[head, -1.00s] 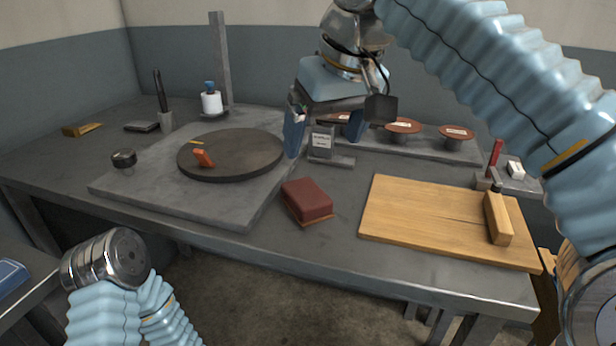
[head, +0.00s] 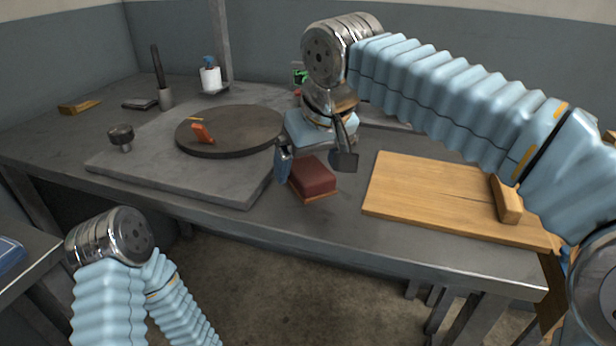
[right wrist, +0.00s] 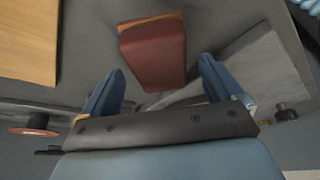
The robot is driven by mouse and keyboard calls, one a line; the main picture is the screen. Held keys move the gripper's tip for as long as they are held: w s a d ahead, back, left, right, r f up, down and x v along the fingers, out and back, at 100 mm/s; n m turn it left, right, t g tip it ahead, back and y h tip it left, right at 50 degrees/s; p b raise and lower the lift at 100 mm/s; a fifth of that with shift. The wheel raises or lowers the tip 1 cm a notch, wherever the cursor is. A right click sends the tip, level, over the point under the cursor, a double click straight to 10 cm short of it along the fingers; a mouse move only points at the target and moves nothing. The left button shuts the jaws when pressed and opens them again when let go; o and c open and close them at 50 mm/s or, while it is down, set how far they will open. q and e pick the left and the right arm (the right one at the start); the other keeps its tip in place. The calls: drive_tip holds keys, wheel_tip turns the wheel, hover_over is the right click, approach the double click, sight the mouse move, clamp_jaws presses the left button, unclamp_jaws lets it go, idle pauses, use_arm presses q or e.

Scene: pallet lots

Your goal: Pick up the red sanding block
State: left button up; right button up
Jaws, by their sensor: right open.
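The red sanding block (head: 313,178) lies on the grey workbench between the stone slab and the wooden board, with a tan layer along its lower edge. My right gripper (head: 312,165) is open just behind and above it, and part of its fingers hides the block's far side. In the right wrist view the red sanding block (right wrist: 153,52) shows ahead of and between the two blue fingers of the open right gripper (right wrist: 162,75), with nothing held. My left arm shows at the lower left, but its gripper fingers are not in view.
A grey slab (head: 230,188) with a dark round plate (head: 240,138) and an orange piece (head: 202,133) on it lies to the left. A wooden board (head: 420,190) with a wooden bar (head: 507,200) lies to the right. The bench's front strip is clear.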

sight(304, 165)
drive_tip(key=shift+f, duration=0.45)
idle(0.4)
drive_tip(key=c, duration=1.3)
drive_tip(key=r, duration=0.4)
drive_tip(key=shift+s+r+p, duration=0.3)
drive_tip(key=shift+r+p, duration=0.05)
drive_tip(key=shift+p, duration=0.05)
drive_tip(key=s+r, duration=0.3)
drive_tip(key=s, duration=0.1)
drive_tip(key=s+d+r, duration=0.1)
drive_tip(key=s+r, duration=0.2)
drive_tip(key=s, duration=0.2)
drive_tip(key=s+r, duration=0.3)
drive_tip(key=s, duration=0.1)
drive_tip(key=shift+s+d, duration=0.15)
